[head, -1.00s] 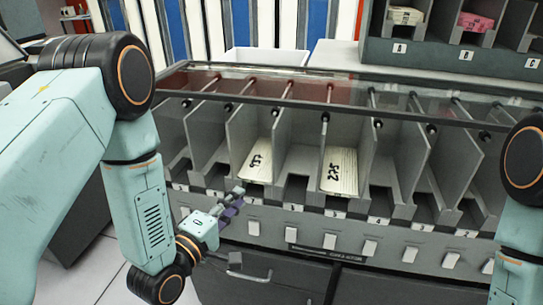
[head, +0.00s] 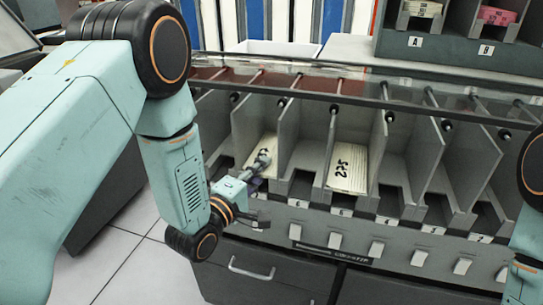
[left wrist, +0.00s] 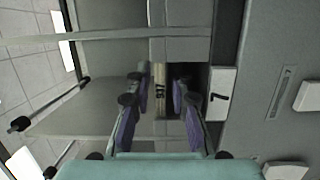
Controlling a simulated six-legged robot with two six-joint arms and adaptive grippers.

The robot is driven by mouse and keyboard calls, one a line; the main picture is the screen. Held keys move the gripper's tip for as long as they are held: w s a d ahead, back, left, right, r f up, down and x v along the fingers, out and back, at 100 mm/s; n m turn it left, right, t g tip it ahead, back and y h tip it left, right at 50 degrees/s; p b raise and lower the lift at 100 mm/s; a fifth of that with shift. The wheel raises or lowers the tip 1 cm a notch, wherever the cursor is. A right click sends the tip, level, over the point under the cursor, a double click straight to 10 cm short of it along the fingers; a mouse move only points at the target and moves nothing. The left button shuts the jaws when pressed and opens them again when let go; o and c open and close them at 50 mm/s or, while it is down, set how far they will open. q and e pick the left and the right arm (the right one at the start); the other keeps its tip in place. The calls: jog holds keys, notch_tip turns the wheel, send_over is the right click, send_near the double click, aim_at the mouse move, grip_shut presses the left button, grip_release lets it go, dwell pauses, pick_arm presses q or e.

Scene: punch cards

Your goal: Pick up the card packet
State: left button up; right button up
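A cream card packet (head: 262,145) with a dark handwritten number leans in a grey sorter pocket, partly hidden by my left gripper (head: 260,171). My left gripper is at the front of this pocket. In the left wrist view the gripper (left wrist: 160,88) is open, with its two purple fingers apart and the packet's numbered edge (left wrist: 159,100) showing between them. I cannot tell whether the fingers touch it. A second cream packet marked 275 (head: 347,168) lies in a pocket further right. My right gripper is out of view.
Grey dividers (head: 292,137) stand close on both sides of the pockets. A glass cover with rods (head: 360,90) spans above them. A shelf (head: 440,50) with a cream packet (head: 421,9) and a pink packet (head: 497,15) stands at the upper right. Several pockets are empty.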

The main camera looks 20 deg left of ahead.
pick_arm(q)
jog(key=shift+w+d, duration=0.1)
jog(key=shift+w, duration=0.45)
jog(key=shift+s, duration=0.1)
jog(key=c, duration=0.3)
grip_shut()
jog(key=shift+r, duration=0.1)
